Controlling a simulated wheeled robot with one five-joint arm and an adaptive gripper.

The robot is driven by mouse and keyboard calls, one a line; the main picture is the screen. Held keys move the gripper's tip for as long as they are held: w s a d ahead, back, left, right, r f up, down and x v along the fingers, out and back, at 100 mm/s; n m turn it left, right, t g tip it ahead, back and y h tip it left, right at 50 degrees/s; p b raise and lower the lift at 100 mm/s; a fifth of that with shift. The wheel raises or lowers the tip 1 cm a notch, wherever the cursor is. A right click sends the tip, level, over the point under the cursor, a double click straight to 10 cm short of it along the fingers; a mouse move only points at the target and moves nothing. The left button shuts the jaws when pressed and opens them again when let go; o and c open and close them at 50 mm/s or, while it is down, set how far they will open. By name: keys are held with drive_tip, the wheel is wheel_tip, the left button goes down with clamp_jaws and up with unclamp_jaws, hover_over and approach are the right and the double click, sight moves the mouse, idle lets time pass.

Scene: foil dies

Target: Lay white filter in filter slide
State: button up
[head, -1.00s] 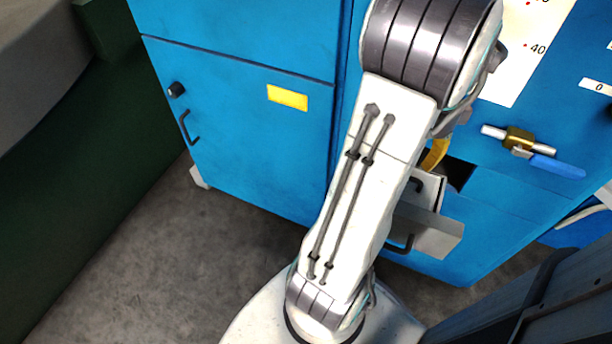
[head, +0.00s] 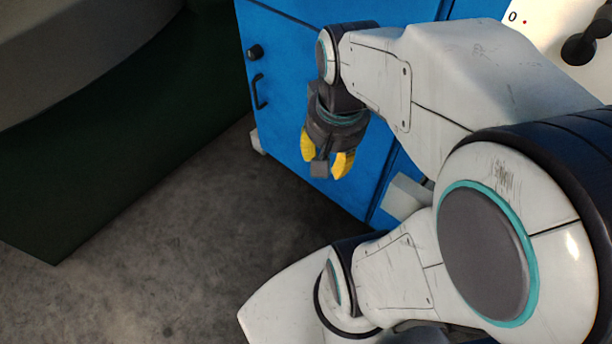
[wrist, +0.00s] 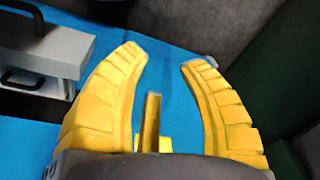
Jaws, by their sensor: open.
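I cannot pick out the white filter in either current view. A pale grey drawer-like box, which may be the filter slide, sticks out of the blue cabinet; it shows at the left of the wrist view (wrist: 62,52) and partly behind my arm in the head view (head: 403,197). My gripper (head: 328,160), with yellow fingers, hangs before the blue cabinet, left of that box. In the wrist view my gripper (wrist: 168,70) is open, its fingertips apart. A narrow bar (wrist: 151,122) shows between the fingers; I cannot tell what it is.
The blue cabinet (head: 285,85) has a black handle (head: 260,92) and a black knob (head: 254,52). A dark green block (head: 120,140) stands at the left. Bare grey floor (head: 180,235) lies between them. My arm covers much of the right side.

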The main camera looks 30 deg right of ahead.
drive_tip(key=s+a+n, duration=0.2)
drive_tip(key=a+n, duration=0.4)
drive_tip(key=shift+s+f+n+t+y, duration=0.2)
drive_tip(key=shift+n+t+y, duration=0.1)
drive_tip(key=shift+n, duration=0.1)
drive_tip(key=shift+w, duration=0.1)
